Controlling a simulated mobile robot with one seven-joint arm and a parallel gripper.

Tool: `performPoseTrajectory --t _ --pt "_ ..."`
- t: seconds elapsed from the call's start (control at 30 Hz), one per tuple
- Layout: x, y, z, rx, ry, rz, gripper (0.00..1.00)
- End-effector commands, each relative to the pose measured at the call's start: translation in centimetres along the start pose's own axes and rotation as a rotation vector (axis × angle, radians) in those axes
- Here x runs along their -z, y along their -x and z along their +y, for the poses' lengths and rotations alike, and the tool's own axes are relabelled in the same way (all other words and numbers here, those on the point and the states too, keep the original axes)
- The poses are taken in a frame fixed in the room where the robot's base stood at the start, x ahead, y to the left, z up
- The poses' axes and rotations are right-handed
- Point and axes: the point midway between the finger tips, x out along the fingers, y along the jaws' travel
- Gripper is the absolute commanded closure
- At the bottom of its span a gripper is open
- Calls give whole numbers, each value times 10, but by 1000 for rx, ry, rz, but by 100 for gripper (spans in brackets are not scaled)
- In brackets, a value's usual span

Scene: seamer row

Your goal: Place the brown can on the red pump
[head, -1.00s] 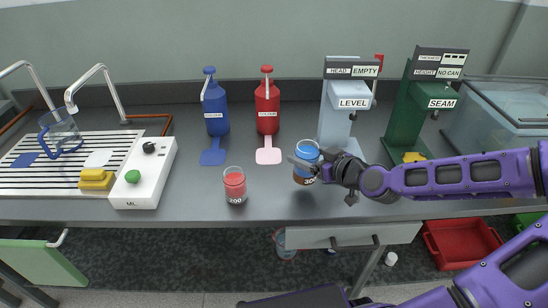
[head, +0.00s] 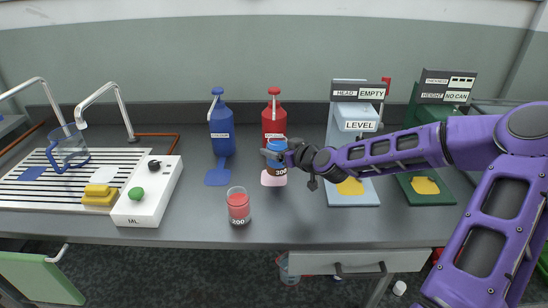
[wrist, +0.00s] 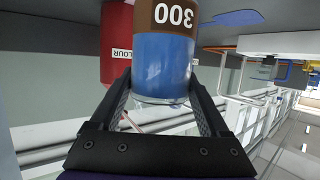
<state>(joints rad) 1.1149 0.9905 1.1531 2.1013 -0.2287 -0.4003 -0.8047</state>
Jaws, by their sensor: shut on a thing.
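The brown can (head: 276,170) has a brown lower band marked 300, a blue upper part and a clear rim. My gripper (head: 274,154) is shut on its blue upper part, and the can looks upright. In the wrist view the brown can (wrist: 166,55) appears upside down between the two fingers. The red pump (head: 273,118) stands behind the can, with its pale pink pad (head: 267,182) in front of it. The can is over this pad in the head view; I cannot tell whether its base touches. The red pump (wrist: 117,45) also shows behind the can in the wrist view.
The blue pump (head: 221,130) with a blue pad stands left of the red pump. A cup of red liquid (head: 238,206) marked 200 stands in front. A white ML box (head: 148,195) is further left. The LEVEL machine (head: 356,140) and green seamer (head: 432,190) stand right.

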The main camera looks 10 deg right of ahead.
Motion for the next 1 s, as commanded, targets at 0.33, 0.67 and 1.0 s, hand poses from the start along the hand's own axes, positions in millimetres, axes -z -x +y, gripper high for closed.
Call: performPoseTrajectory --t 0.33,0.67,1.0 --pt "-6 -24 0 0 -4 0 99" --pt "-25 -31 0 -1 1 1 99" --pt "-29 -32 0 -1 -1 -1 0"
